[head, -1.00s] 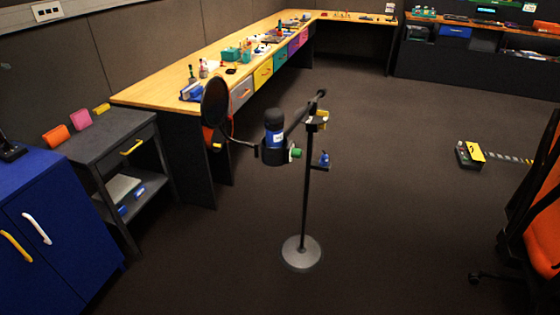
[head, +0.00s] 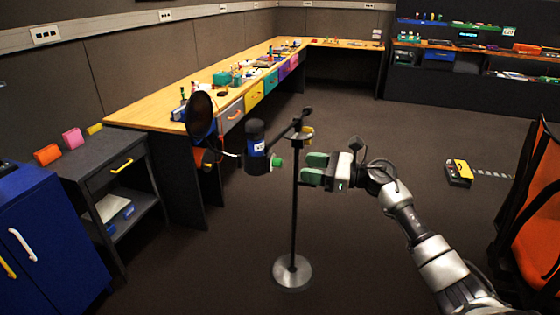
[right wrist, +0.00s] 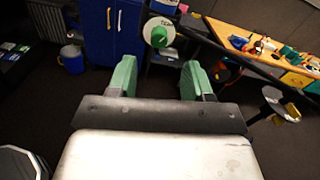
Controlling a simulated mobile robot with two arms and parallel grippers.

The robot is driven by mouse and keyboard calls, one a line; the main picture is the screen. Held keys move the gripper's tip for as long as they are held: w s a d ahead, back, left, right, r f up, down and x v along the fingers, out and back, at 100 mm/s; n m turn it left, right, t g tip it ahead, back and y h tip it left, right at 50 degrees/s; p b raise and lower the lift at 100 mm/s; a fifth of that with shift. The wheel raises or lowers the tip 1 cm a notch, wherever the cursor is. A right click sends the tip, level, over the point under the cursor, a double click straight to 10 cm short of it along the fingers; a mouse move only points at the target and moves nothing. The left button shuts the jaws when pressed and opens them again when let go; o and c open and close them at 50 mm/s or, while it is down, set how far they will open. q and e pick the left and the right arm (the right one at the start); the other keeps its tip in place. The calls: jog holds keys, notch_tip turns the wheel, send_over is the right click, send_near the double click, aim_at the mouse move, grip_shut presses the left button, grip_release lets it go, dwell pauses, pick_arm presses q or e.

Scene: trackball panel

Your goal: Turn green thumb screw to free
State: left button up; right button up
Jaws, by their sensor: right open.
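The green thumb screw (head: 276,161) sits on the right side of the dark microphone mount (head: 256,165), below a microphone (head: 255,135) on a boom stand (head: 294,215). My right gripper (head: 312,168) has green fingers. It is open and empty, right of the screw and apart from it, near the stand's pole. My left gripper is not in view.
A black pop filter (head: 199,113) hangs left of the microphone. The stand's pole and yellow knob (head: 306,131) are close to my right gripper. A long wooden bench (head: 150,115) and a blue cabinet (head: 50,245) stand at left. An orange chair (head: 535,225) is at right. Open floor surrounds the stand's base.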

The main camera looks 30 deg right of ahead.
aim_at(282, 163)
jog(key=p+x, duration=0.2)
jog(key=x, duration=0.4)
jog(key=shift+r, duration=0.2)
jog(key=shift+w+a+f, duration=0.15)
jog(key=shift+w+a, duration=0.2)
jog(key=shift+w, duration=0.05)
jog(key=c, duration=0.9)
